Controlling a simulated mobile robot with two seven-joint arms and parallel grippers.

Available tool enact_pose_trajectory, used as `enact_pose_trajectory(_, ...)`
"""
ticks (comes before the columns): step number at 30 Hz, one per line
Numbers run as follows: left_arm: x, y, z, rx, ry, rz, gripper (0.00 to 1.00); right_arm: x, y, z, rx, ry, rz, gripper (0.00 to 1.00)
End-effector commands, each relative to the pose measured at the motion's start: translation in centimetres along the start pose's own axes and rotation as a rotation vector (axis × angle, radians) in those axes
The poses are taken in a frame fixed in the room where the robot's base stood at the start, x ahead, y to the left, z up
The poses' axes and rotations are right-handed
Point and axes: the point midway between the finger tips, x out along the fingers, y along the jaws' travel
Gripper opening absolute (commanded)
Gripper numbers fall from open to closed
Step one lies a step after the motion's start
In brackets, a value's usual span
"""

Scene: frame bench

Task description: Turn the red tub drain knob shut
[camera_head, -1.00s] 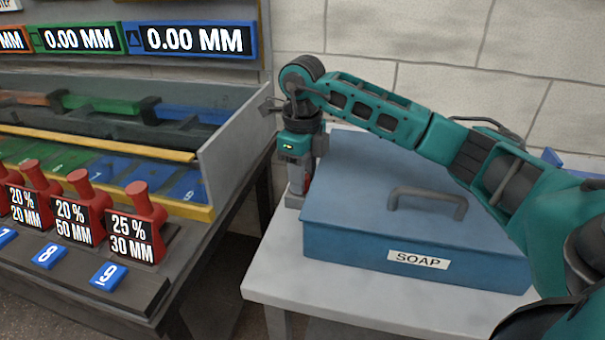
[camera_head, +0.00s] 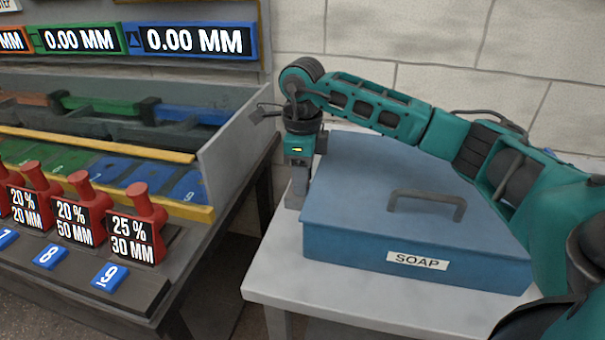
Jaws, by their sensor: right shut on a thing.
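My right gripper (camera_head: 296,194) points down at the back left corner of the small grey table, just left of the blue soap box. It is shut on the red tub drain knob, which the fingers and gripper body hide from this view. How far the knob is turned cannot be seen. My left gripper is not in view.
The blue soap box (camera_head: 400,225) with a grey handle stands right beside the gripper on the grey table (camera_head: 330,308). To the left is a bench with red weights (camera_head: 139,225) and a grey side panel (camera_head: 237,150). A block wall stands behind.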

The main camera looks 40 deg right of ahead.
Motion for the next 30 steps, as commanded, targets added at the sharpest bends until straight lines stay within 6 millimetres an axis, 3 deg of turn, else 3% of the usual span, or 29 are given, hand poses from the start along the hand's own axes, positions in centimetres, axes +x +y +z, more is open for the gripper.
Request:
enact_pose_trajectory(10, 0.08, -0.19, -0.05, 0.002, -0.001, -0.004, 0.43, -0.05, -0.07, 0.02, -0.169, -0.001, 0.000, 0.04)
enact_pose_trajectory(27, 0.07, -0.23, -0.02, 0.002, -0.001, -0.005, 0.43, -0.04, -0.07, 0.05, -0.207, -0.001, -0.001, 0.04)
enact_pose_trajectory(28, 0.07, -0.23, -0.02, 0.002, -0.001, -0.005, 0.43, -0.04, -0.07, 0.05, -0.207, -0.001, -0.001, 0.38)
enact_pose_trajectory(30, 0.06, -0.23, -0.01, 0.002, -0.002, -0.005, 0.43, -0.04, -0.07, 0.05, -0.206, -0.001, -0.001, 0.44)
